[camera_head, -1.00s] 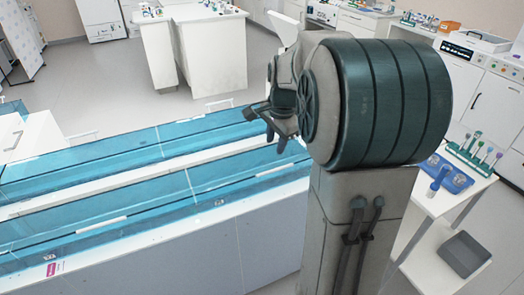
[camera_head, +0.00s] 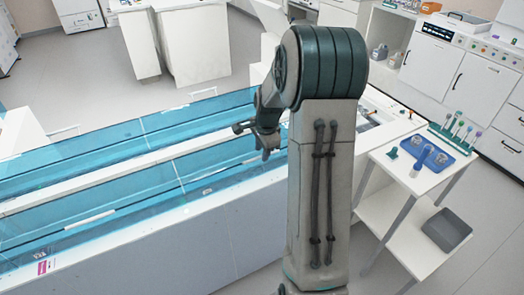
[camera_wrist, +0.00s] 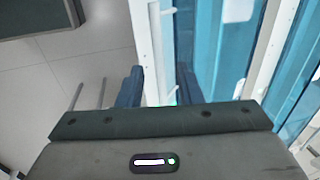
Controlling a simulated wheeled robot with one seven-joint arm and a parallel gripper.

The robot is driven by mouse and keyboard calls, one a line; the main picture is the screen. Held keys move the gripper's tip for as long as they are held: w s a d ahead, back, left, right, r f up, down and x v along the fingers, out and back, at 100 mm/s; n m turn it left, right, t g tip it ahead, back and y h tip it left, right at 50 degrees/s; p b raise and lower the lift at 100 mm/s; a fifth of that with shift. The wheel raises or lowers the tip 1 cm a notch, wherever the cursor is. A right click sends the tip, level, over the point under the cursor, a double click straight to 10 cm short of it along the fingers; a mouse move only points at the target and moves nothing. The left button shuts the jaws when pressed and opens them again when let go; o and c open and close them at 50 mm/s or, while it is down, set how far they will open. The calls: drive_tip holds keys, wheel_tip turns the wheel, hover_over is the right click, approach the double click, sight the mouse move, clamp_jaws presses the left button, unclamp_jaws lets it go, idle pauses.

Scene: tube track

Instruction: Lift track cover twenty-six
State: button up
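Clear blue track covers lie in two long rows on the white track bench. The near row (camera_head: 100,215) and the far row (camera_head: 90,160) run from the left edge toward my arm. I cannot read any number, so I cannot tell which cover is twenty-six. My gripper (camera_head: 262,143) hangs over the right part of the covers, partly hidden by my arm. In the wrist view its two dark blue fingers (camera_wrist: 159,88) are apart with nothing between them. Blue covers (camera_wrist: 212,50) show at the right there, beside a white bench edge.
A white side table (camera_head: 385,165) at the right bears a blue tray (camera_head: 437,160) and a rack of colored tools (camera_head: 455,138). A grey bin (camera_head: 446,230) sits on its lower shelf. A pink label (camera_head: 42,267) is on the bench front.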

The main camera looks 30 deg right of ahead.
drive_tip(key=shift+w+f, duration=0.1)
drive_tip(key=shift+f, duration=0.5)
clamp_jaws()
drive_tip(key=shift+r, duration=0.1)
